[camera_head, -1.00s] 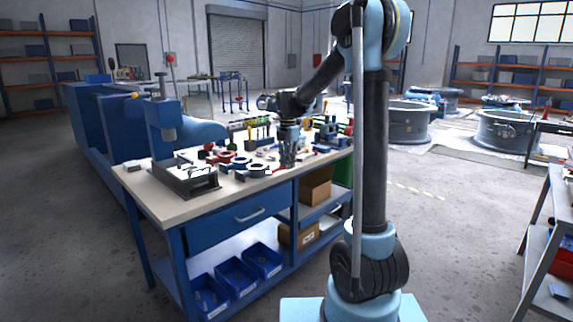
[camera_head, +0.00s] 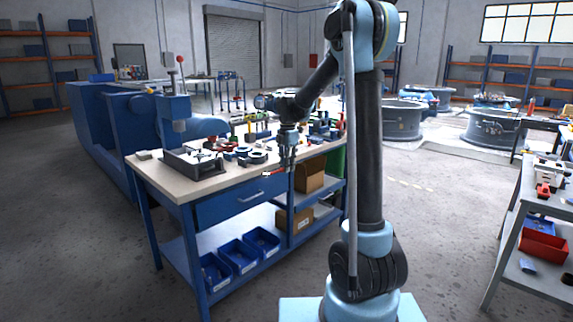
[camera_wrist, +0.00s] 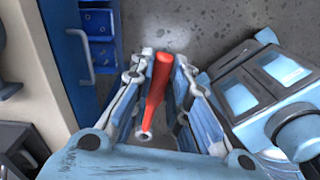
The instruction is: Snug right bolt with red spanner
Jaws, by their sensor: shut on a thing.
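My gripper (camera_head: 287,163) is shut on the red spanner (camera_wrist: 158,82) and holds it in front of the workbench's front edge. In the wrist view the spanner stands between the two fingers, with a pale ring end toward the palm and the red end pointing away over grey floor. In the head view the spanner (camera_head: 275,172) shows as a small red strip beside the fingertips. Large grey round valve bodies (camera_head: 401,120) and (camera_head: 492,127) stand at the back right. The right bolt cannot be made out at this size.
The workbench (camera_head: 190,190) carries a vise-like fixture, dark rings and tools, with blue bins (camera_head: 238,254) below. A grey shelf cart (camera_head: 535,225) with a red bin stands at the right edge. Open floor (camera_head: 440,235) lies between them.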

